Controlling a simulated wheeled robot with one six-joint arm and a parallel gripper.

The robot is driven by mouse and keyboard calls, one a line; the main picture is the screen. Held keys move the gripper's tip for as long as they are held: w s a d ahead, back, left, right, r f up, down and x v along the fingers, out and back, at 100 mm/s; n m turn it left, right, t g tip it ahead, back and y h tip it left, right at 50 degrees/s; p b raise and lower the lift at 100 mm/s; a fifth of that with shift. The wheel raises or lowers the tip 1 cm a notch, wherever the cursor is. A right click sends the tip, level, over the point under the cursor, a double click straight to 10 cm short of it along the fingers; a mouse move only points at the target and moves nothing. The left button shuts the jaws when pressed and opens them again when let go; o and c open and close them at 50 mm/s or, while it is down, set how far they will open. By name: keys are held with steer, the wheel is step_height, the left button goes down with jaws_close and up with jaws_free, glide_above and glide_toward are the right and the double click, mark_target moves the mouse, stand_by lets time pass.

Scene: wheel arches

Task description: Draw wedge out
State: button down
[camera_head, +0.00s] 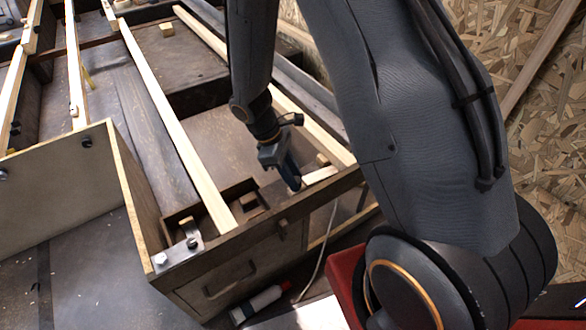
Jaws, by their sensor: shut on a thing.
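My gripper (293,184) points down into the dark wooden frame behind the front rail, near the middle of the view. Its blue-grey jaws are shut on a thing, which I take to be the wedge. The fingers and their angle hide most of the grip. A small pale wooden piece (319,176) lies right beside the fingertips, against the rail, and looks like the wedge. I cannot tell from this view how far it is seated or whether it touches the wood around it.
Long pale battens (165,115) run across the frame. Small blocks (249,200) sit in a compartment left of my gripper. A metal bracket (179,254) is on the front left corner. A bottle (262,303) lies below the drawer front (225,280). A pale cable (318,250) hangs nearby.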

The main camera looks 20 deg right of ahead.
steer(key=shift+a, duration=0.25)
steer(key=c, duration=1.4)
jaws_free()
steer(key=shift+c, duration=0.2)
steer(key=p+v, duration=0.2)
steer(key=v, duration=0.6)
